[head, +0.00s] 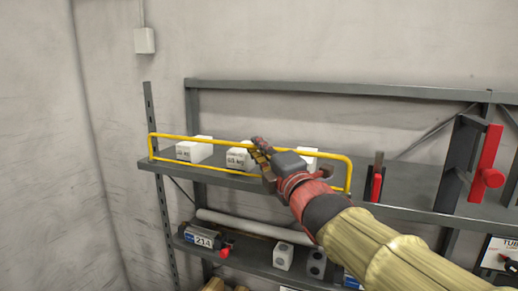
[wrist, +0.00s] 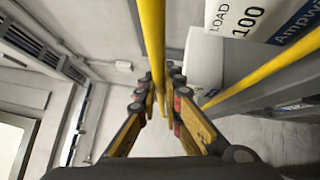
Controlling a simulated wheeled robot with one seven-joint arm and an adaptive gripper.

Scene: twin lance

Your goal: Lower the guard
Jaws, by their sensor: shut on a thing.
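The guard (head: 180,137) is a yellow tube frame along the front of the upper shelf in the head view. It stands upright, its top bar well above the shelf edge. My gripper (head: 262,152) is at the top bar, right of its middle. In the wrist view the yellow top bar (wrist: 152,40) runs between the fingers of my gripper (wrist: 162,95), which are closed around it. A lower yellow bar (wrist: 265,70) runs along the shelf edge. In the head view my gripper and arm hide part of the guard.
White boxes (head: 195,150) stand on the upper shelf (head: 400,180) behind the guard. A red-handled lever (head: 377,186) and a larger red handle (head: 487,165) are to the right. The lower shelf (head: 255,262) holds a display unit (head: 203,240) and a pale tube (head: 245,224).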

